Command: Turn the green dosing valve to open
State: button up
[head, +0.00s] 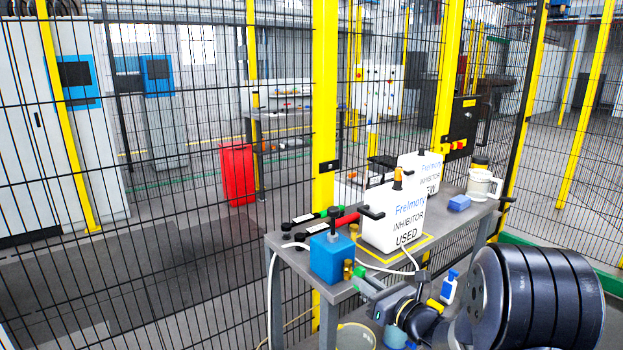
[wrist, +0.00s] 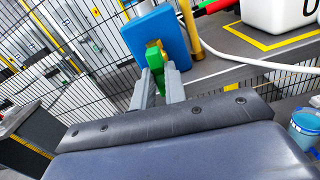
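The green dosing valve (wrist: 155,58) has a small green handle on a brass fitting at the lower side of a blue block. In the head view the green handle (head: 362,285) shows at the table's front edge, beside the blue block (head: 331,258). My gripper (wrist: 158,72) points at the valve, and its two grey fingers stand either side of the green handle. The fingers look parted, with some gap beside the handle. Whether either finger touches it I cannot tell. In the head view my arm partly hides the area below the valve.
The grey table (head: 291,262) carries a white "USED" container (head: 393,222) and another white container behind it. A white hose (wrist: 235,57) runs from near the blue block across the tabletop. Mesh fencing stands behind the table.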

grip_shut()
jog(key=shift+f+n+b, duration=0.1)
jog(key=shift+n+b, duration=0.5)
jog(key=shift+b, duration=0.35)
jog(key=o, duration=0.7)
grip_release()
jog(key=shift+s+d, duration=0.1)
jog(key=v, duration=0.6)
jog(key=shift+s+d, duration=0.25)
jog(key=shift+s, duration=0.05)
